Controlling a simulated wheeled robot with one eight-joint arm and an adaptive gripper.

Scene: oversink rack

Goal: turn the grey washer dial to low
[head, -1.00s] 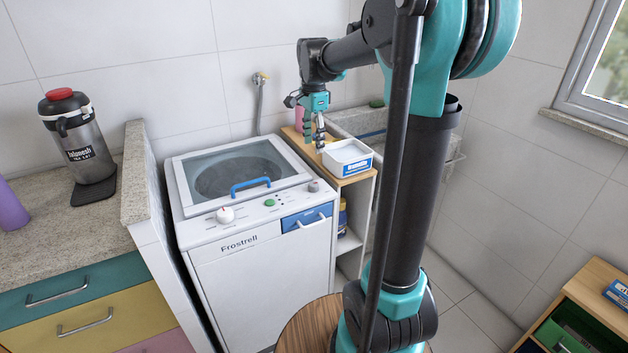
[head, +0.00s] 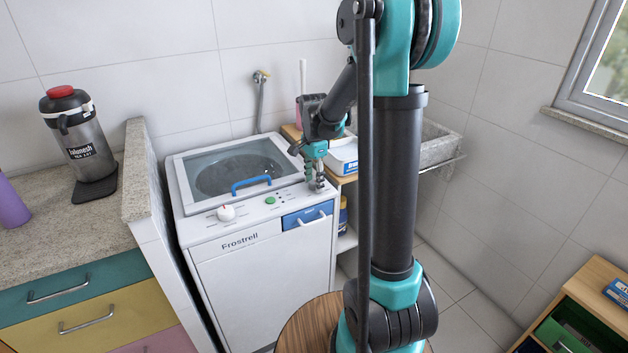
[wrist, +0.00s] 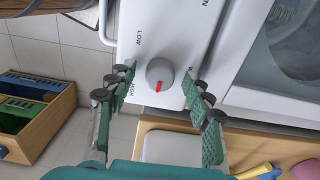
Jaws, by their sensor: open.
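The grey washer dial (wrist: 160,73) is on the white top panel of the washer (head: 262,270). Its red mark points toward the bottom of the wrist view.
A white knob (head: 226,213) and a green button (head: 270,200) are further left on the panel. A blue drawer (head: 307,216) is below. A blue lid handle (head: 251,185) stands behind. A white tub (head: 344,158) is on the wooden shelf to the right.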

